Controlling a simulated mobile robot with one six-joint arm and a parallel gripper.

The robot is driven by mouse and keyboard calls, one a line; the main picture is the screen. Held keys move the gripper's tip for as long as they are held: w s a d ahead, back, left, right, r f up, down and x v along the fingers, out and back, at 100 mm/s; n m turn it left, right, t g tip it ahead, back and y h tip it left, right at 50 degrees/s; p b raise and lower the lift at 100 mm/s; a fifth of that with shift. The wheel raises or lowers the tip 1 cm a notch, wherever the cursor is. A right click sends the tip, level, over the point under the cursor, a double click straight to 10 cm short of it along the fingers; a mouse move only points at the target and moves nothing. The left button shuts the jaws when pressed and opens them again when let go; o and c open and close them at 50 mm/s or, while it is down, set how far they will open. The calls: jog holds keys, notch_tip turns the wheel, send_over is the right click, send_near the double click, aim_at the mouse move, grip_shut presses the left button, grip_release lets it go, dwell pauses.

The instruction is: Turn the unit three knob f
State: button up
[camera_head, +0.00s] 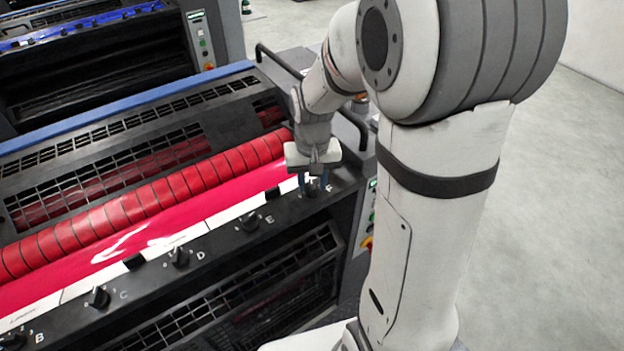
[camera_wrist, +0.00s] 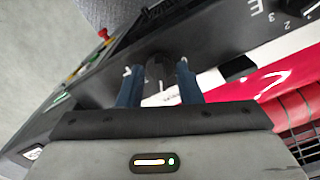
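My gripper (camera_head: 314,186) points down over the right end of the black control strip, just right of the knob by letter E. In the wrist view its two blue fingers (camera_wrist: 158,82) stand apart on either side of a dark knob (camera_wrist: 158,70). The fingers look open, with a narrow gap beside the knob; I cannot make out firm contact. The knob is the last on the strip, past E, which fits knob f. Its pointer direction is hard to read.
Other knobs sit along the black strip (camera_head: 225,235): E (camera_head: 250,222), D (camera_head: 180,257) and C (camera_head: 98,297). A red roller (camera_head: 150,200) and glossy magenta sheet lie behind. A black handrail (camera_head: 350,128) and a side button panel stand close to my gripper.

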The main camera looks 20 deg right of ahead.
grip_shut()
dwell(0.3)
jog(key=shift+n, duration=0.4)
jog(key=n+b, duration=0.1)
jog(key=n, duration=0.2)
jog(key=shift+n, duration=0.3)
jog(key=n+b, duration=0.1)
jog(key=n, duration=0.4)
jog(key=shift+d, duration=0.15)
jog(key=shift+n, duration=0.3)
grip_release()
